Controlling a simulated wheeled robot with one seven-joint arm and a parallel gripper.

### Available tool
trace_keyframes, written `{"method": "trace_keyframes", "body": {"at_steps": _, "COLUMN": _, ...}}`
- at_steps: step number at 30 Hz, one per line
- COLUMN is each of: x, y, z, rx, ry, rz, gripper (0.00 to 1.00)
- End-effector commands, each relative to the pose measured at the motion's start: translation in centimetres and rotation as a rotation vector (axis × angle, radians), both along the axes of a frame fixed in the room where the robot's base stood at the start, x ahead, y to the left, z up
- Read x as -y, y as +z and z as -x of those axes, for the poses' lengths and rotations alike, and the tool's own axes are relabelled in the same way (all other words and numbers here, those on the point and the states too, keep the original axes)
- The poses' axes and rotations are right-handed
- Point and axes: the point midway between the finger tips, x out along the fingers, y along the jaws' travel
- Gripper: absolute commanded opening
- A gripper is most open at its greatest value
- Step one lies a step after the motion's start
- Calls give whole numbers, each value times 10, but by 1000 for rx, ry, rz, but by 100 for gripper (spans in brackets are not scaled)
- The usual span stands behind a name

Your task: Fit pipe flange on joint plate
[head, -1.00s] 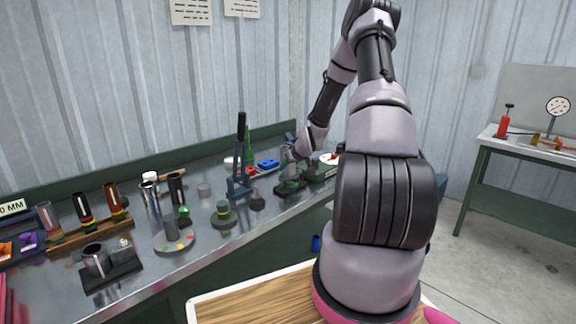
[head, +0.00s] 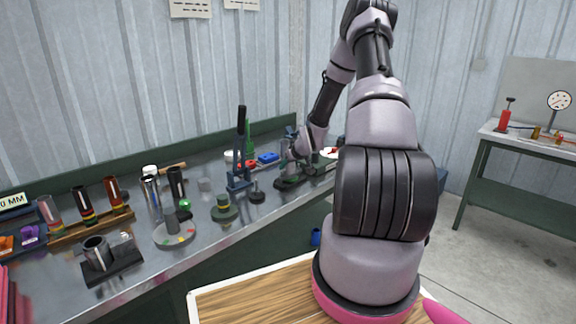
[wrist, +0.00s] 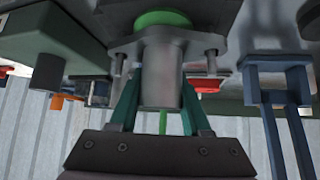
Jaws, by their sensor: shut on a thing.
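In the wrist view, which looks upside down, my gripper (wrist: 158,108) is shut on a grey metal pipe (wrist: 161,78) between its green fingers. A grey flange plate (wrist: 133,42) sits at the pipe's far end. Two short studs (wrist: 211,68) show on either side of the pipe, at the flange. A green round part (wrist: 163,19) shows just beyond the flange, against a dark block. I cannot tell whether the flange lies flush. In the head view, my gripper is small and partly hidden at a dark base (head: 291,183) on the bench; the joint plate is not clear there.
A blue press-like stand (head: 239,160) stands left of my gripper; its blue frame (wrist: 277,85) is close beside it in the wrist view. A round green-and-brass part (head: 224,208), a grey disc (head: 175,236) and a dark tray (head: 111,268) lie further left on the bench.

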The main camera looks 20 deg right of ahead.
Motion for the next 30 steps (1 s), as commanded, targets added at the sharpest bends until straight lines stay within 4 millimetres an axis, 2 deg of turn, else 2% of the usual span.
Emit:
{"method": "trace_keyframes", "body": {"at_steps": 3, "x": 0, "y": 0, "z": 0, "rx": 1, "ry": 0, "rz": 0, "gripper": 0}}
{"method": "trace_keyframes", "body": {"at_steps": 4, "x": 0, "y": 0, "z": 0, "rx": 1, "ry": 0, "rz": 0, "gripper": 52}}
{"method": "trace_keyframes", "body": {"at_steps": 6, "x": 0, "y": 0, "z": 0, "rx": 1, "ry": 0, "rz": 0, "gripper": 78}}
{"method": "trace_keyframes", "body": {"at_steps": 7, "x": 0, "y": 0, "z": 0, "rx": 1, "ry": 0, "rz": 0, "gripper": 83}}
{"method": "trace_keyframes", "body": {"at_steps": 17, "x": 2, "y": 4, "z": 5, "rx": -1, "ry": -2, "rz": 1, "gripper": 83}}
{"method": "trace_keyframes", "body": {"at_steps": 30, "x": 6, "y": 62, "z": 61, "rx": 1, "ry": -1, "rz": 1, "gripper": 83}}
